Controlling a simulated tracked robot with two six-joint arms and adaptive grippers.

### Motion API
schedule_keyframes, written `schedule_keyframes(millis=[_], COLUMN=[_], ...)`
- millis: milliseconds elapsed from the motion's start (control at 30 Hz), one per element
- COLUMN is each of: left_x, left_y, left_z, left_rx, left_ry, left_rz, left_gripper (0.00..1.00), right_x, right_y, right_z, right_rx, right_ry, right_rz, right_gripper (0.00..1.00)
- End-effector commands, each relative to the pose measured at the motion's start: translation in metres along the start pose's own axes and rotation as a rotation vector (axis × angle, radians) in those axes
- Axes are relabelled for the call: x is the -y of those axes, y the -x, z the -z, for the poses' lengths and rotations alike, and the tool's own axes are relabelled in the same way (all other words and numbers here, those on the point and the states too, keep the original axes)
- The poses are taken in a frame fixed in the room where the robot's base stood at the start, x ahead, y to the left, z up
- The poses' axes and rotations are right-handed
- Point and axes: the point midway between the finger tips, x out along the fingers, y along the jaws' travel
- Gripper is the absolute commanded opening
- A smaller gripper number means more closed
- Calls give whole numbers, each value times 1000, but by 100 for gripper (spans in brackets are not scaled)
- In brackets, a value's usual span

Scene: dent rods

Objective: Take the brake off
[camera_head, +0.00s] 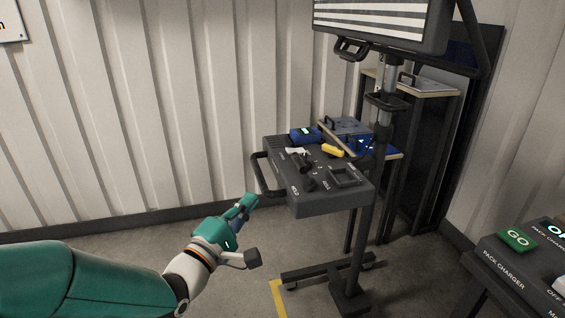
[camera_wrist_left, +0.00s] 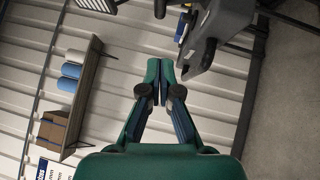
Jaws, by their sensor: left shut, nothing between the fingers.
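A dark grey control box (camera_head: 318,183) sits on a wheeled stand, with a black side handle (camera_head: 262,175) on its left. A black lever (camera_head: 306,168) rises from its top; small lettering beside it seems to read HOLD and ROLL. I cannot tell the brake's state from here. My left gripper (camera_head: 246,203) is shut and empty, lower left of the box and apart from it. In the left wrist view its fingers (camera_wrist_left: 160,72) meet, with the dark box (camera_wrist_left: 218,32) at upper right. My right gripper is not in view.
A striped panel (camera_head: 375,18) tops the stand's post. A yellow item (camera_head: 332,150) and a blue item (camera_head: 304,135) lie on the box. A pack charger (camera_head: 515,265) with a green GO button stands at lower right. Floor around the stand's base (camera_head: 335,275) is mostly clear.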

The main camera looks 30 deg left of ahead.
Motion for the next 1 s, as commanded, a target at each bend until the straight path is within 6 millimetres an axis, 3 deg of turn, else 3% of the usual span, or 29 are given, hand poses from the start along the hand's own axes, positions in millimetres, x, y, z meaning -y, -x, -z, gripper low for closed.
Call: schedule_keyframes(millis=[33, 300, 700, 1000], left_x=[-6, -6, -4, -1], left_y=[-4, -15, -96, -116], left_z=[-1, 0, -7, -28], left_rx=[-1, -5, -1, -3], left_ry=[3, 4, 4, 2], left_rz=[6, 6, 1, 0], left_gripper=[0, 0, 0, 0], right_x=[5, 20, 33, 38], right_y=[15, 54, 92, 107], right_z=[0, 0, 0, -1], right_rx=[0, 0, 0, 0], right_ry=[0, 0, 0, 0], right_rz=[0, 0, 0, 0], right_gripper=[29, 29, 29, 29])
